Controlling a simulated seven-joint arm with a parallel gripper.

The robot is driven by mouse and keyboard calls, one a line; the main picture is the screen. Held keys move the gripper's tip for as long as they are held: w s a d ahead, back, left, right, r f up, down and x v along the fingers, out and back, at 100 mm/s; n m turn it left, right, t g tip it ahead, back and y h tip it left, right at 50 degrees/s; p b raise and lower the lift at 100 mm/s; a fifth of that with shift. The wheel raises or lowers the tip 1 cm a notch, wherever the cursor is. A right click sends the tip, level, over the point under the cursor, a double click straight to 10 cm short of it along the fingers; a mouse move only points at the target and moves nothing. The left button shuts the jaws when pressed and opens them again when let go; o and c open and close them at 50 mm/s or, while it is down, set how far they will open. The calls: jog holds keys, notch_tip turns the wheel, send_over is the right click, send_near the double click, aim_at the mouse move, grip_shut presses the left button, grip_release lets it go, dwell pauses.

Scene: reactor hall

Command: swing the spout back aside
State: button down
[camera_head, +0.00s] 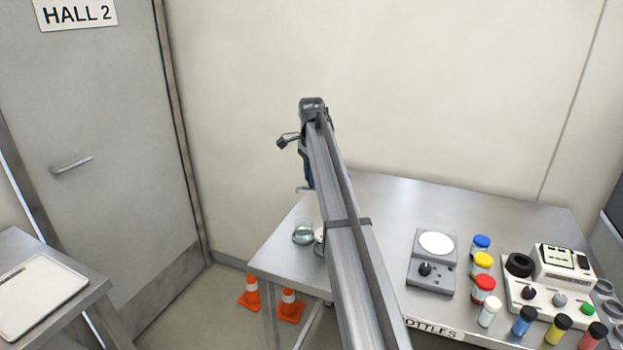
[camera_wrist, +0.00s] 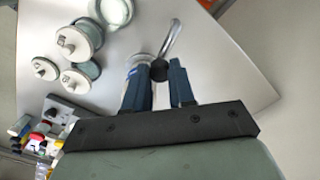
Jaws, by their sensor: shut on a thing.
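In the wrist view the spout (camera_wrist: 174,38) is a thin, curved silver pipe over the steel table, with a round black knob (camera_wrist: 158,71) at its near end. The two dark blue fingers of my gripper (camera_wrist: 160,84) stand on either side just below the knob; my gripper is shut on the spout's knob end. The exact contact is partly hidden between the fingers. In the head view my own arm covers most of the gripper, and only a bit of blue finger (camera_head: 309,174) shows. A small silver hook, perhaps the spout's tip (camera_head: 302,189), shows beside it.
A glass vessel (camera_head: 303,233) stands near the table's (camera_head: 385,190) left edge. Jars with numbered lids (camera_wrist: 80,41) stand left in the wrist view. A stirrer plate (camera_head: 433,270), coloured-cap bottles (camera_head: 482,285) and an instrument (camera_head: 565,270) occupy the right. The table's back middle is clear.

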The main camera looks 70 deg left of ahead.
jog(key=shift+w+a+m, duration=0.15)
jog(key=shift+a+m, duration=0.15)
dwell(0.4)
jog(key=c, duration=0.9)
grip_release()
jog(key=shift+c, duration=0.2)
jog(key=shift+r, duration=0.1)
notch_tip(320, 180, up, 14)
jog(key=shift+w+f, duration=0.15)
jog(key=shift+f, duration=0.05)
